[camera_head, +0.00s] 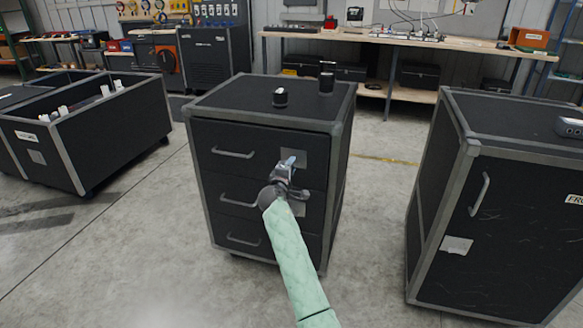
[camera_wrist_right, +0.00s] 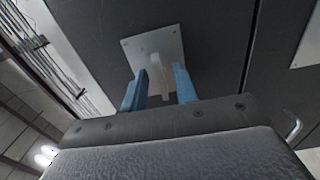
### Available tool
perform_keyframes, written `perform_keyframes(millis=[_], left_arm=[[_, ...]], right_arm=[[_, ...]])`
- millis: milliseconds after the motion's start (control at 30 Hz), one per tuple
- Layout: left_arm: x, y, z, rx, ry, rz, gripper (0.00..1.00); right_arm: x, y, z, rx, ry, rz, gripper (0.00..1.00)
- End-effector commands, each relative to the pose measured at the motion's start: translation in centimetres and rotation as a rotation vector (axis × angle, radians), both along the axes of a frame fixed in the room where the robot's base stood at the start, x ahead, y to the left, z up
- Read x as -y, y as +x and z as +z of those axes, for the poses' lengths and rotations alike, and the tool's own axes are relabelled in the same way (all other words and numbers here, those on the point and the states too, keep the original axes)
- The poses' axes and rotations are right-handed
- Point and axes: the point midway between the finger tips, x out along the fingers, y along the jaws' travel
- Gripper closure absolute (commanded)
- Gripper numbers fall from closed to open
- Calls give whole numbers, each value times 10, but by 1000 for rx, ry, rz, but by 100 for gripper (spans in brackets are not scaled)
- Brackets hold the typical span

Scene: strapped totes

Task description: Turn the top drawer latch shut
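The dark drawer cabinet (camera_head: 250,109) stands in the middle of the head view with three closed-looking drawers. The top drawer (camera_head: 215,138) has a bar handle (camera_head: 233,154) and a grey latch plate (camera_head: 297,156) at its right side. In the right wrist view the latch plate (camera_wrist_right: 134,47) carries a pale lever (camera_wrist_right: 157,72). My right gripper (camera_head: 289,162) is at this latch, and it hides most of it in the head view. In the right wrist view its blue fingers (camera_wrist_right: 161,84) are open, one on each side of the lever, with gaps visible. My left gripper is out of view.
Two small dark items, one a knob-like piece (camera_head: 280,97) and one a cylinder (camera_head: 326,80), stand on the cabinet top. A dark cabinet (camera_head: 431,165) stands at right, an open tote (camera_head: 122,126) at left. A workbench (camera_head: 445,43) is behind.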

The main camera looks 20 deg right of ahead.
Motion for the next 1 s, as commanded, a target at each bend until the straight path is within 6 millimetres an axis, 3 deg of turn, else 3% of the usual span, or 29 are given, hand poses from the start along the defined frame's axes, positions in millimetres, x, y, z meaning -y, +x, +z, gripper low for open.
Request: perform_keyframes(millis=[500, 1000], left_arm=[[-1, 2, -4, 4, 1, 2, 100], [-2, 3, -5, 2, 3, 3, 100]], right_arm=[[-38, -56, -1, 0, 1, 0, 71], [-40, -60, -1, 8, 14, -1, 71]])
